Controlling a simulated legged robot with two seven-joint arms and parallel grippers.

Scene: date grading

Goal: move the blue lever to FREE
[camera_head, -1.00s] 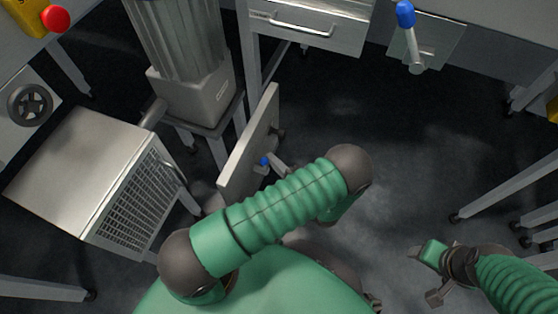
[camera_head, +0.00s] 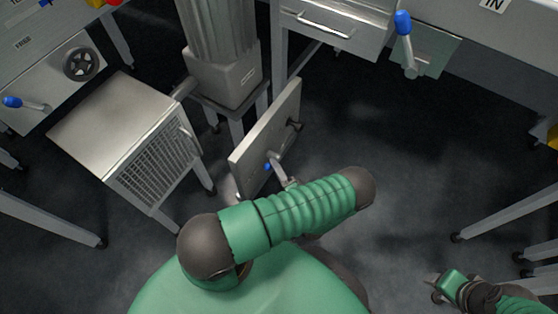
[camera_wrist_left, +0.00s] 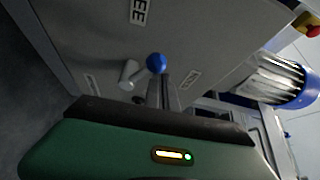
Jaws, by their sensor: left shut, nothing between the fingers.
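A blue ball knob (camera_head: 267,167) of a lever shows on the upright grey panel (camera_head: 252,152) in the middle of the head view. In the left wrist view the blue knob (camera_wrist_left: 156,62) and the lever's grey stub (camera_wrist_left: 130,74) stand out from the panel face. My left gripper (camera_wrist_left: 164,82) is shut and empty, its fingertips close by the knob; I cannot tell whether they touch it. It also shows in the head view (camera_head: 280,170). A label above, partly cut off, shows "EE" (camera_wrist_left: 139,12). My right gripper (camera_head: 438,288) is low at the right, away from the panel.
Other blue-knobbed levers stand at the far left (camera_head: 12,102) and top right (camera_head: 403,22). A box with a grille (camera_head: 125,130) stands left of the panel, and a ribbed column (camera_head: 218,50) behind it. Dark floor right of the panel is clear.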

